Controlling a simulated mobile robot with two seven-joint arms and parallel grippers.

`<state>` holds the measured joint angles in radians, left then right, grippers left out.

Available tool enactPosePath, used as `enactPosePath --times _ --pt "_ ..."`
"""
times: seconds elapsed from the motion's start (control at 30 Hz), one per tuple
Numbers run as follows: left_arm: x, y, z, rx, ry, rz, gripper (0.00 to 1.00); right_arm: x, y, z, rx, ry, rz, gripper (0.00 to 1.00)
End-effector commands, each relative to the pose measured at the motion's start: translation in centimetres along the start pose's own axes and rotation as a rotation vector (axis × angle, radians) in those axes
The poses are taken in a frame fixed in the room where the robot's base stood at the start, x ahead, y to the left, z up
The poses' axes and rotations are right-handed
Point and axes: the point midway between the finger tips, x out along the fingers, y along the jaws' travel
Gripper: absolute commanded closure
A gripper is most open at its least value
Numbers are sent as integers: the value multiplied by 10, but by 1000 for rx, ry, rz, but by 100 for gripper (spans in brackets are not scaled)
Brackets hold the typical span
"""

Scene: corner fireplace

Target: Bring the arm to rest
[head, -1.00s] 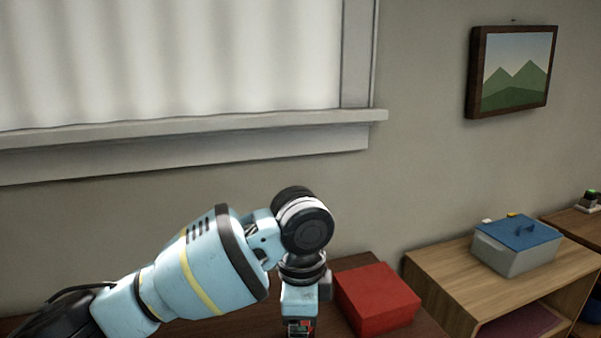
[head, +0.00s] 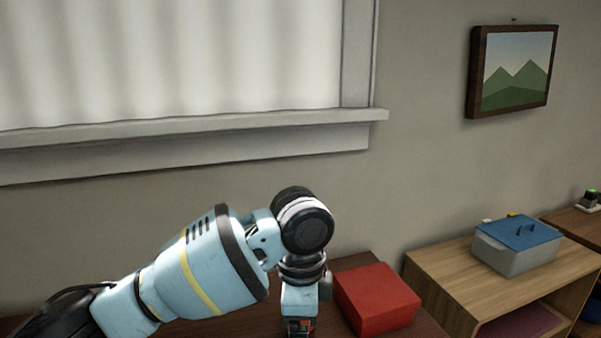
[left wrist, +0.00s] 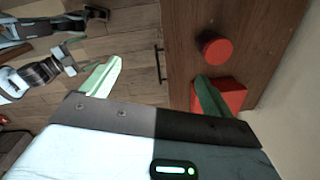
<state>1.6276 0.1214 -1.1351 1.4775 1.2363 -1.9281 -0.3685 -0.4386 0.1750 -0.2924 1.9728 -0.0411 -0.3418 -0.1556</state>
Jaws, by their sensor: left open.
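My left arm (head: 205,265) comes in from the left in the head view and bends downward at the wrist, beside the red box. My left gripper (left wrist: 157,85) shows in the left wrist view with its two fingers spread wide and nothing between them. One finger is over the wooden floor, the other over the dark wooden furniture top, in front of the red box. In the head view the fingers are cut off by the bottom edge. My right gripper is not clearly shown in either view.
A red box (head: 377,299) sits on the dark wooden top (head: 346,263). A red round object (left wrist: 215,48) is on that furniture in the left wrist view. A grey bin with a blue lid (head: 517,246) stands on a lighter wooden shelf (head: 440,272) at right. A window sill (head: 190,127) runs behind.

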Motion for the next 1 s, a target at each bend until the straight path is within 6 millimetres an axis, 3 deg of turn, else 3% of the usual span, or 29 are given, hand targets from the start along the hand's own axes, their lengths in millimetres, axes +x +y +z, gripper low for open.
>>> enactPosePath --times 0.1,0.27,0.67,1.0 --pt "0 0 0 0 0 0 13 -21 6 37 139 -83 38 13" --pt "0 0 0 0 0 0 13 -50 15 78 295 -174 96 13" --pt "79 17 -37 -113 268 39 13 -47 15 74 288 -166 92 13" --pt "166 44 -61 -381 582 65 13 -47 15 74 286 -165 91 13"
